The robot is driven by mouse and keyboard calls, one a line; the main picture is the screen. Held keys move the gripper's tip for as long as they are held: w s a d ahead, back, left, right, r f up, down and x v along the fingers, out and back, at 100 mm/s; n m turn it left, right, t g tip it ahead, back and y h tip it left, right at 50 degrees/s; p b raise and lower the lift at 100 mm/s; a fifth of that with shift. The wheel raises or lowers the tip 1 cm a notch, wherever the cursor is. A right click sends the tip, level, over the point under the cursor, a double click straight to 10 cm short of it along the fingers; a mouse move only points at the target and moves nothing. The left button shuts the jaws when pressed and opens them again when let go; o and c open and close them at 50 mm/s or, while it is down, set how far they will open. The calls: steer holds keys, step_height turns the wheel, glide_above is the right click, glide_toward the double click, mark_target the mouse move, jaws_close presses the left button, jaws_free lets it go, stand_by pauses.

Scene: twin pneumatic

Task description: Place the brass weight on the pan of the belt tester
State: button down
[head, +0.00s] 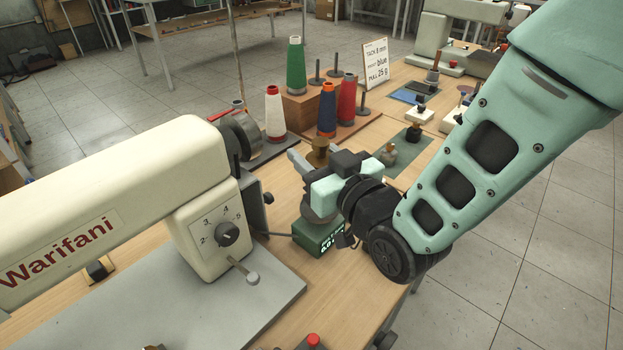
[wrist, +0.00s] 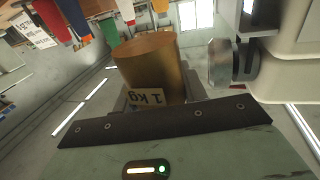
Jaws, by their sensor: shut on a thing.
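The brass weight (head: 319,148) is a short brass cylinder. In the wrist view the weight (wrist: 150,62) carries a "1 kg" label that appears upside down. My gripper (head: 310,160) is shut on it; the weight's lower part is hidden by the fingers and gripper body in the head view. The belt tester (head: 318,240) is a small green box with a lit display, on the wooden bench below my gripper. Its round grey pan (head: 314,213) shows partly under the gripper, with much of it hidden. The weight appears above the tester, apart from the pan.
A large cream sewing machine (head: 120,200) stands close on the left. Thread cones, green (head: 296,66), white (head: 275,112), blue (head: 327,110) and red (head: 347,97), stand behind. A sign card (head: 375,64) stands further back. A green mat (head: 405,150) with small items lies right.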

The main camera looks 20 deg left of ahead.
steer(key=shift+f, duration=2.4)
steer(key=shift+f, duration=0.15)
steer(key=c, duration=0.8)
jaws_free()
steer(key=shift+f, duration=0.1)
steer(key=shift+r, duration=0.2)
steer(key=v, duration=1.2)
